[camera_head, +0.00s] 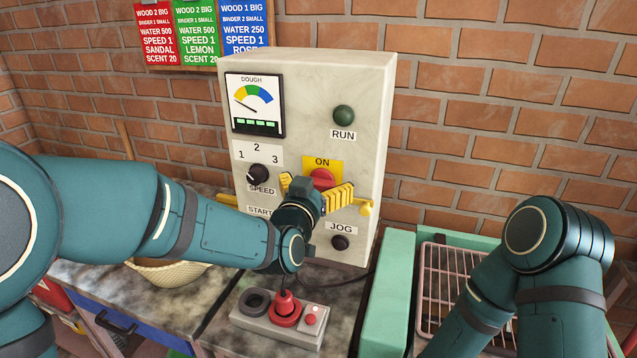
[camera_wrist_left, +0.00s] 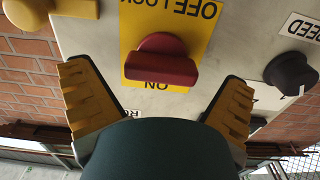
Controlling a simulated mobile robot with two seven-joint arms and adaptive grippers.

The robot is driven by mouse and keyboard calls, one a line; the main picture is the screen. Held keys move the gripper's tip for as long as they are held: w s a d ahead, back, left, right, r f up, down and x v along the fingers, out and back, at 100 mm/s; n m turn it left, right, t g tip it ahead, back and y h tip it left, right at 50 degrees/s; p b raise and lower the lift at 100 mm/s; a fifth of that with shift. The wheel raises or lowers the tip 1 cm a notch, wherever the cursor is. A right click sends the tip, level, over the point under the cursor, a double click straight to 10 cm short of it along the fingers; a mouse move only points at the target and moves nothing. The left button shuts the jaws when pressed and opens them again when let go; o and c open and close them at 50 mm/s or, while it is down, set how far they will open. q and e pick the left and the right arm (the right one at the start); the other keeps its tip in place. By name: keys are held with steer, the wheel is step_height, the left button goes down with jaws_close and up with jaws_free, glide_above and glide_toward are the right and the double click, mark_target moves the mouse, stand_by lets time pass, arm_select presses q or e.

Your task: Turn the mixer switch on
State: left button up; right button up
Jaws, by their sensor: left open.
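The mixer switch is a red rotary knob (camera_head: 322,178) on a yellow plate marked ON, on the front of a pale control box (camera_head: 305,90). In the left wrist view, which is upside down, the red knob (camera_wrist_left: 162,60) sits between ON and OFF LOCK lettering. My left gripper (camera_head: 318,190) is in front of the knob, open, with yellow ribbed fingers. In the wrist view its fingers (camera_wrist_left: 156,82) stand apart on either side of the knob, and no contact shows. The right gripper is out of view; only my right arm shows.
A black speed knob (camera_head: 258,175) is left of the switch, a green run lamp (camera_head: 344,115) above, and a black jog button (camera_head: 340,242) below. A yellow knob (camera_head: 367,208) projects at the right. A button station (camera_head: 283,318) lies in front; a wire rack (camera_head: 450,270) is at right.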

arm_select(q)
steer(key=shift+w+d, duration=0.15)
steer(key=shift+w, duration=0.3)
steer(key=c, duration=1.2)
